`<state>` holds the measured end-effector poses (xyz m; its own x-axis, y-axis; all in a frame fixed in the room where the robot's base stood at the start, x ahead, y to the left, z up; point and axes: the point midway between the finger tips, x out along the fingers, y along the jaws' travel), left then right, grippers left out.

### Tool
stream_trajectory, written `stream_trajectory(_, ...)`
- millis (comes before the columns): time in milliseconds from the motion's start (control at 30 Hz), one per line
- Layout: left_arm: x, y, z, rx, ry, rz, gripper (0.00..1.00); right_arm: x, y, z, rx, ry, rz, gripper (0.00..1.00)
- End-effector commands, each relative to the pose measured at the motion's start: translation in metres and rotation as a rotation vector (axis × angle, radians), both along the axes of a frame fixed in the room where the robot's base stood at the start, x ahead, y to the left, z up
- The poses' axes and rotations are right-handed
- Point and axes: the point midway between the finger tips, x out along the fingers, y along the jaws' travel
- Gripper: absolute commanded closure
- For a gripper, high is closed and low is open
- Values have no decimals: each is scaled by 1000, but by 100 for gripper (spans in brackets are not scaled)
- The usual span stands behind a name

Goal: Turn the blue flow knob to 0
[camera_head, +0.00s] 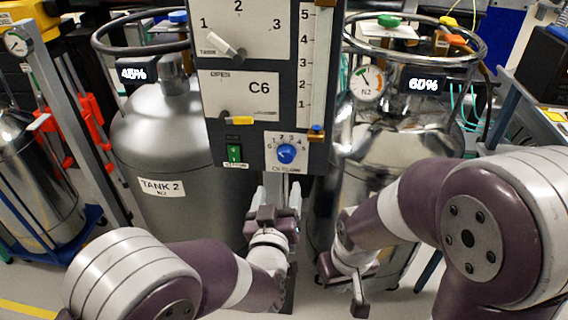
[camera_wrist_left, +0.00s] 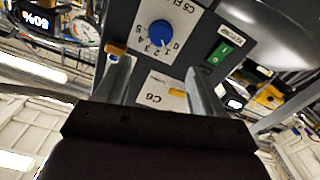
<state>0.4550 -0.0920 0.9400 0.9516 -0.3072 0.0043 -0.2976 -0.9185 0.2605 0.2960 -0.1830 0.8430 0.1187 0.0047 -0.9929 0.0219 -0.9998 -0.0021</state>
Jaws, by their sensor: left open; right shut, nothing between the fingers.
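The blue flow knob (camera_head: 286,153) sits on a white numbered dial plate low on the grey control panel (camera_head: 318,150). It also shows, upside down, in the left wrist view (camera_wrist_left: 160,33). I cannot tell which number its pointer marks. My left gripper (camera_head: 282,190) is just below the knob, pointing up toward the panel. Its two fingers (camera_wrist_left: 158,75) are apart and empty, and the knob lies beyond their tips, not between them. My right gripper (camera_head: 347,285) is shut and empty, low in front of the right tank.
A green switch (camera_head: 234,153) is left of the knob, and a yellow lever (camera_head: 238,120) is above it. A blue-and-orange slider (camera_head: 316,131) is up and right. Tank 2 (camera_head: 165,150) stands left of the panel, and a shiny tank (camera_head: 400,140) stands right.

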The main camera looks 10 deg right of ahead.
Motion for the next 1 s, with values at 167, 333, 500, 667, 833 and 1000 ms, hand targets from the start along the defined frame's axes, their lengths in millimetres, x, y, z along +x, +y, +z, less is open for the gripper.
stream_trajectory(167, 44, -13, -1, 0, 0, 2, 31, 0, 0, -1, 0, 0, 0, 100)
stream_trajectory(333, 82, -26, -1, 2, 2, 0, 31, 0, 0, -1, 0, 0, 0, 100)
stream_trajectory(500, 102, -33, -1, 2, 2, -1, 31, 0, 0, -1, 0, 0, 0, 100)
stream_trajectory(667, 108, -35, 0, 2, 3, -2, 31, 0, 0, -1, 0, 0, 0, 100)
stream_trajectory(833, 108, -35, 0, 2, 3, -2, 31, 0, 0, -1, 0, 0, 0, 100)
stream_trajectory(1000, 107, -35, -1, 3, 3, -2, 83, 0, 0, -1, 0, 0, 0, 100)
